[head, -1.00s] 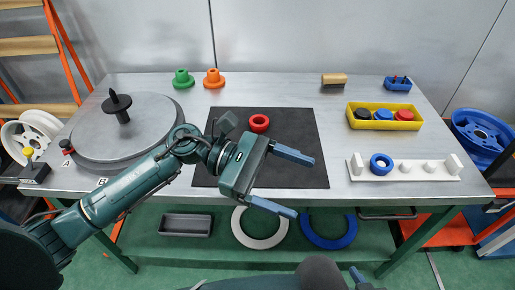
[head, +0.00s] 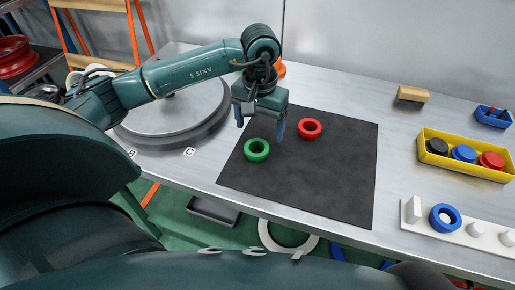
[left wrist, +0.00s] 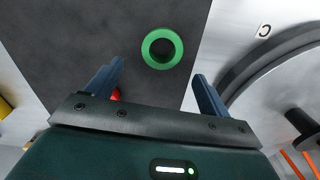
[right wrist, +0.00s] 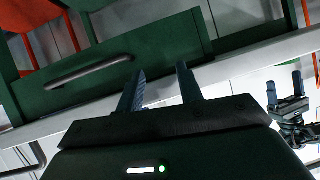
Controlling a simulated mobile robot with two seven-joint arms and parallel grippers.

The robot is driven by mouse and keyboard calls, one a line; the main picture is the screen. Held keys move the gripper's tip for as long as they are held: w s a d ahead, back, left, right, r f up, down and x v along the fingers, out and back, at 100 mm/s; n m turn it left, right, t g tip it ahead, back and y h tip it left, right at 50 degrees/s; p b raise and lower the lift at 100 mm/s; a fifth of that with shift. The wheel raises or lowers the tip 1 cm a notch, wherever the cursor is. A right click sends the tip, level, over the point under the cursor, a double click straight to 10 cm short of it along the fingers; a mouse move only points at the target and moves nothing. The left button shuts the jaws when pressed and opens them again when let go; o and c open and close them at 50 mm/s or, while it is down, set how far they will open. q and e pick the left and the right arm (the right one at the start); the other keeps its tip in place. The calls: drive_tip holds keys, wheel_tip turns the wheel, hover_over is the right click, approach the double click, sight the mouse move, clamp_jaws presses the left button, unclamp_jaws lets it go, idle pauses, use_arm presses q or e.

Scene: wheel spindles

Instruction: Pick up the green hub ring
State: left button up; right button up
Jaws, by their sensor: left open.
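The green hub ring (head: 257,157) lies flat on the black mat (head: 320,190), near the mat's left edge. It also shows in the left wrist view (left wrist: 147,49), just beyond the fingertips and between their lines. My left gripper (head: 260,121) is open and empty, with its fingers pointing down above the mat behind the ring. The left wrist view shows its two spread fingers (left wrist: 158,70) apart from the ring. My right gripper (right wrist: 160,70) is open and empty in the right wrist view, facing the green workbench front.
A red ring (head: 301,130) lies on the mat right of the left gripper. A grey turntable (head: 175,125) stands left of the mat. A yellow tray (head: 460,170) with several pieces, a white peg rack (head: 472,240) and a wooden block (head: 412,94) are at right.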

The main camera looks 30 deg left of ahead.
sight(258, 144)
use_arm(q)
drive_tip(key=shift+s+f+p, duration=0.2)
drive_tip(key=shift+f+p, duration=0.05)
drive_tip(key=shift+f, duration=1.3)
drive_tip(key=shift+s+f+p, duration=0.15)
drive_tip(key=shift+f+p, duration=0.05)
drive_tip(key=shift+f, duration=1.35)
drive_tip(key=shift+c, duration=0.3)
drive_tip(key=c, duration=1)
drive_tip(key=shift+r, duration=0.1)
